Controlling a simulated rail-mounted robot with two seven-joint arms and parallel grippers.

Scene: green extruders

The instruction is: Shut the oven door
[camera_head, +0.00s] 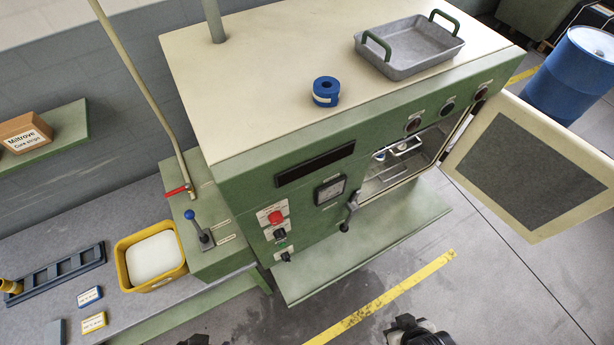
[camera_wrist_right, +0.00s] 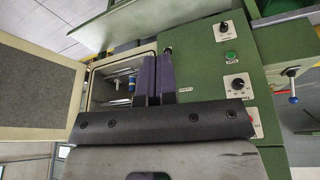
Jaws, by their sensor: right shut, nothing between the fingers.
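The oven door (camera_head: 538,165), a cream frame around a dark grey panel, stands wide open at the right of the green oven (camera_head: 300,170). In the right wrist view the open door (camera_wrist_right: 35,100) is at the left, beside the oven opening (camera_wrist_right: 110,72). Small fittings show inside. My right gripper (camera_head: 415,328) is at the bottom of the head view, apart from the door. Its purple fingers (camera_wrist_right: 158,75) are shut and empty, and they overlap the opening's edge in the wrist view. A dark piece of my left gripper (camera_head: 194,341) shows at the bottom edge; its fingers are hidden.
A grey tray (camera_head: 425,62) with green handles and a blue roll (camera_head: 326,92) sit on the oven top. A blue barrel (camera_head: 575,72) stands behind the door. A yellow bin (camera_head: 151,256) is on the left bench. The floor before the oven is clear.

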